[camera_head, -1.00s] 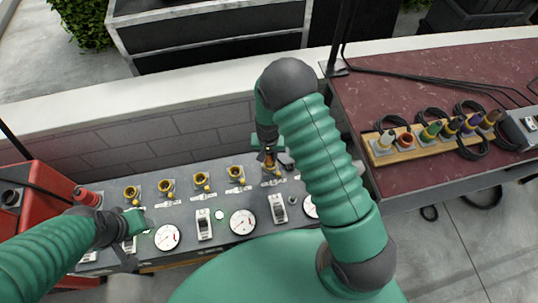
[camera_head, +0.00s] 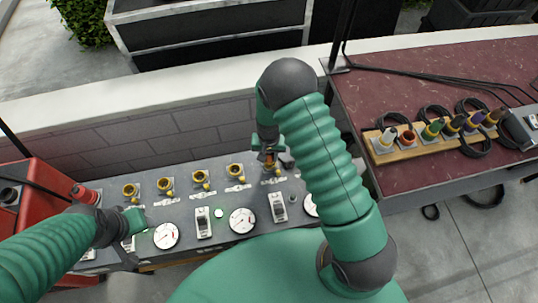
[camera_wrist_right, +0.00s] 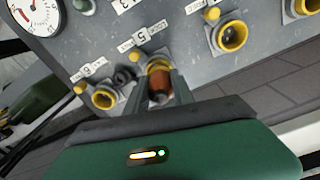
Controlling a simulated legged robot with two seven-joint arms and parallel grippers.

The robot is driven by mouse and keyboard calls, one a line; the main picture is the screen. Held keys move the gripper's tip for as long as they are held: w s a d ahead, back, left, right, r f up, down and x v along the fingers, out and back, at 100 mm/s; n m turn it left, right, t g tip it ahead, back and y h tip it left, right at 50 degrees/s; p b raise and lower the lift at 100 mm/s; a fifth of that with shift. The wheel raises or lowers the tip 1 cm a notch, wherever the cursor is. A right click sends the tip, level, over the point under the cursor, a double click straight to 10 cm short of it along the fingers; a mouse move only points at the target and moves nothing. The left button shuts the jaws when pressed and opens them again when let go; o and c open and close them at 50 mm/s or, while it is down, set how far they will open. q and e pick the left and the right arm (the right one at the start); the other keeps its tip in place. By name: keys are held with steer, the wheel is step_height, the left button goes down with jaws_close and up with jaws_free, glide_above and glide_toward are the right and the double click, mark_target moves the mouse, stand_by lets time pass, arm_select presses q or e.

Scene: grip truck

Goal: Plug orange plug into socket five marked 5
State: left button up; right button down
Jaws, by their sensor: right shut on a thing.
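The orange plug (camera_wrist_right: 161,86) is between the fingers of my right gripper (camera_wrist_right: 162,98), which is shut on it. The plug is lined up with a yellow-rimmed socket (camera_wrist_right: 157,65) beside a tag marked 5 (camera_wrist_right: 140,36). Its front end is at the socket mouth; how deep it sits is hidden. In the head view my right gripper (camera_head: 267,158) is above the right end of the socket row on the grey panel (camera_head: 190,230). My left gripper (camera_head: 135,222) is low over the panel's left side, and its fingers are not clear.
Several other yellow sockets (camera_head: 165,186) line the panel, with dials (camera_head: 242,221) and switches (camera_head: 203,223) in front. One socket (camera_wrist_right: 230,37) is right of socket 5 in the wrist view, another (camera_wrist_right: 103,97) left. A wooden rack (camera_head: 404,152) of coloured plugs lies on the red table (camera_head: 430,90).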

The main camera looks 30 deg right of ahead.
steer(key=shift+f+b, duration=0.55)
steer(key=shift+f, duration=0.35)
steer(key=c, duration=1)
jaws_free()
steer(key=shift+o, duration=0.5)
steer(key=shift+o, duration=1.1)
steer(key=shift+r, duration=0.15)
steer(key=shift+r+p, duration=2.1)
steer(key=shift+r, duration=0.35)
